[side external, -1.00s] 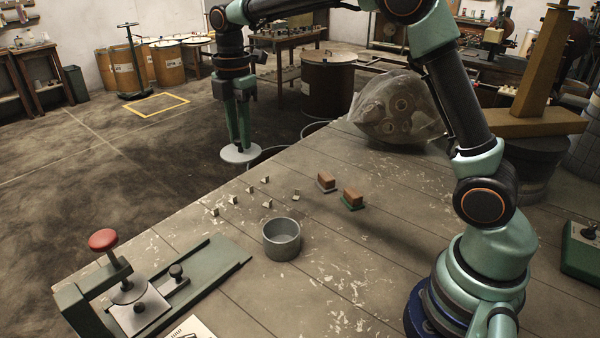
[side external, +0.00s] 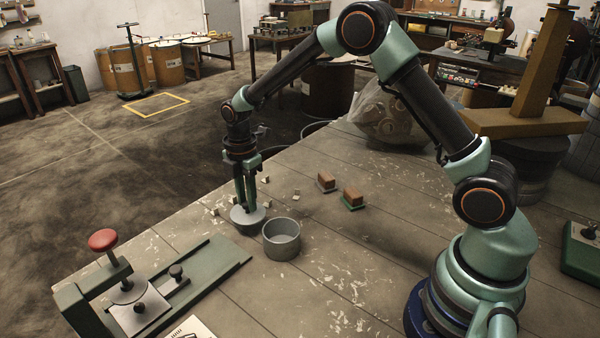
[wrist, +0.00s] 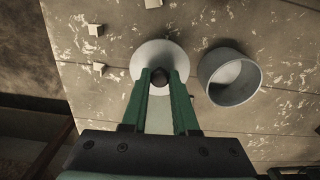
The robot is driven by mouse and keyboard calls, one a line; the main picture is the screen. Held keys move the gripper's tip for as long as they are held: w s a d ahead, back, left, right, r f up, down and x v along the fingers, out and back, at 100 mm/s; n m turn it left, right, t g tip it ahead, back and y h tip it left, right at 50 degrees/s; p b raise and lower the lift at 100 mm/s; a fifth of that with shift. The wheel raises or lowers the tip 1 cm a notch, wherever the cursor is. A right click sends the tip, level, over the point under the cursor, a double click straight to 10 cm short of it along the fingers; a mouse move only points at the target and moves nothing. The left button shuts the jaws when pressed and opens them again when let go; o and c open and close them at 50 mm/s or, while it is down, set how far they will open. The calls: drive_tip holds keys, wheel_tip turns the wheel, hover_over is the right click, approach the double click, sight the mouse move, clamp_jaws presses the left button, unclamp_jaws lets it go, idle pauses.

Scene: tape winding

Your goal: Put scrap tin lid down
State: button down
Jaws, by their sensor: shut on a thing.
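The scrap tin lid (side external: 247,219) is a pale grey disc with a dark knob in the middle. It also shows in the wrist view (wrist: 148,55), with its dark knob between my fingertips. My gripper (side external: 246,207) points down and is shut on the lid's knob. The lid is low over the table, left of the tin; I cannot tell whether it touches the table. The scrap tin (side external: 282,240) is an open grey cylinder standing upright. In the wrist view the tin (wrist: 230,78) is right of the lid, with a narrow gap between them.
Several small pale pieces (side external: 296,194) lie behind the lid. Two brown blocks (side external: 352,196) on small bases stand farther right. A green fixture with a red knob (side external: 103,240) is at front left. A clear bag (side external: 385,125) lies at the back. Table right of the tin is clear.

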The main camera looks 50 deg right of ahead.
drive_tip(key=shift+f, duration=1.65)
drive_tip(key=shift+f, duration=0.15)
drive_tip(key=c, duration=0.7)
unclamp_jaws()
